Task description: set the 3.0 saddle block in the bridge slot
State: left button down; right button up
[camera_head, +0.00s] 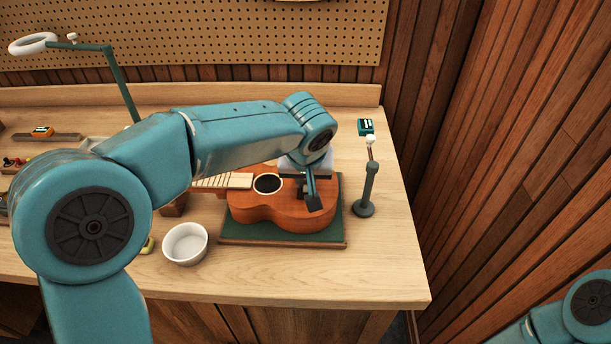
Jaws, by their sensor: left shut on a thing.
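The ukulele (262,212) lies on its back on a green mat (255,234), its neck toward the left. Its dark sound hole (268,184) shows. My left gripper (309,203) points down over the bridge end of the body, right of the sound hole. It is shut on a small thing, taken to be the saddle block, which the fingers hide. The bridge and its slot are hidden behind the gripper, so I cannot tell whether the block touches the slot. My right gripper is out of view; only part of that arm shows at the lower right.
A white bowl (185,244) stands left of the mat. A dark post on a round base (365,207) stands close to its right. A small green device (366,127) is behind the post. A lamp (119,80) rises at the back left. The front bench strip is clear.

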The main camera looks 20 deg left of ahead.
aim_at(306, 182)
pick_arm(q)
jog(key=shift+s, duration=0.1)
dwell(0.7)
jog(key=c, duration=0.8)
grip_release()
jog(key=shift+r, duration=0.1)
jog(key=shift+r+p, duration=2.45)
jog(key=shift+r, duration=1.05)
jog(key=shift+f, duration=0.1)
